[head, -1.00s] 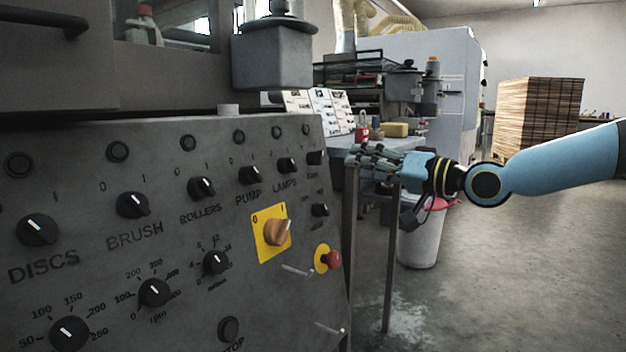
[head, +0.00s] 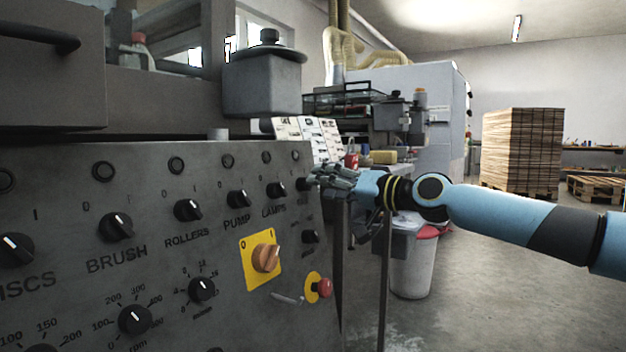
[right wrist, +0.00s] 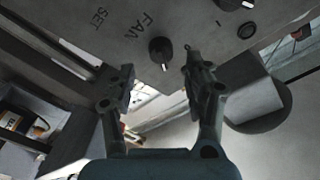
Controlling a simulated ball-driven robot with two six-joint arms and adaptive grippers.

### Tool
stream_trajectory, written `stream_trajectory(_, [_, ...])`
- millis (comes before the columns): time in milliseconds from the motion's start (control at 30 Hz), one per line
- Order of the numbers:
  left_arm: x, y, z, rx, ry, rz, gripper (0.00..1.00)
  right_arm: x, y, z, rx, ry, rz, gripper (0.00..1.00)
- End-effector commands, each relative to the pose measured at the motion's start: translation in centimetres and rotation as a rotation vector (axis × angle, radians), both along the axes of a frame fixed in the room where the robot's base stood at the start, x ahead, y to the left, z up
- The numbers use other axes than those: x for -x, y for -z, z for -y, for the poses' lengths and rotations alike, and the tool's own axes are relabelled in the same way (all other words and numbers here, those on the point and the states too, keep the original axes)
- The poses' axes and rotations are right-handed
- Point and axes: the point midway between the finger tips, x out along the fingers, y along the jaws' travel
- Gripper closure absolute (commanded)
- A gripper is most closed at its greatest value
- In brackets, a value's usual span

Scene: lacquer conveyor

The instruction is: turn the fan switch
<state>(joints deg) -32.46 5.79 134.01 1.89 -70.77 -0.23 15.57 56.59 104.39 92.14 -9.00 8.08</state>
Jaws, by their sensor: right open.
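The fan switch (right wrist: 160,50) is a round black knob with a light pointer line, beside the word FAN on the grey control panel (right wrist: 190,15). In the head view the fan switch (head: 303,184) is at the panel's right edge, right of the LAMPS knob, with its label partly hidden or too small to read. My right gripper (head: 318,178) is open and empty, with its fingertips close to the knob. In the right wrist view my right gripper (right wrist: 158,68) has one finger on each side of the knob. Contact cannot be told. My left gripper is not in view.
The LAMPS knob (head: 276,190) is just left of the fan switch. A smaller knob (head: 310,237) is below it. A yellow-plated orange switch (head: 266,258) and a red button (head: 324,288) sit lower. A white bin (head: 412,265) stands under my right arm.

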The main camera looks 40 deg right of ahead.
Motion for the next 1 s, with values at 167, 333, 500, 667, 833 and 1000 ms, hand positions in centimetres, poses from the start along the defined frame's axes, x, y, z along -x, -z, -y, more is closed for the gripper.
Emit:
stream_trajectory(167, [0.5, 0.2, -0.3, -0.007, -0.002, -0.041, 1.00, -1.8, -0.1, -0.9, -0.006, -0.004, 0.000, 0.48])
stream_trajectory(333, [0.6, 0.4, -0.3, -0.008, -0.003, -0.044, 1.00, -3.1, 0.1, -1.3, -0.004, -0.004, -0.004, 0.48])
stream_trajectory(500, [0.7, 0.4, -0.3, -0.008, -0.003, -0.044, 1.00, -3.4, 0.2, -1.4, -0.001, -0.005, -0.007, 0.48])
stream_trajectory(667, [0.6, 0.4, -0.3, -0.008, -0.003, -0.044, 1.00, -3.4, 0.2, -1.4, -0.001, -0.005, -0.007, 0.48])
stream_trajectory(833, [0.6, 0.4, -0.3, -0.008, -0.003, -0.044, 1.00, -3.4, 0.2, -1.4, -0.001, -0.005, -0.006, 0.68])
stream_trajectory(1000, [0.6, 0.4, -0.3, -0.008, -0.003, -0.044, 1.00, -3.4, 0.2, -1.4, -0.002, -0.005, -0.006, 0.90])
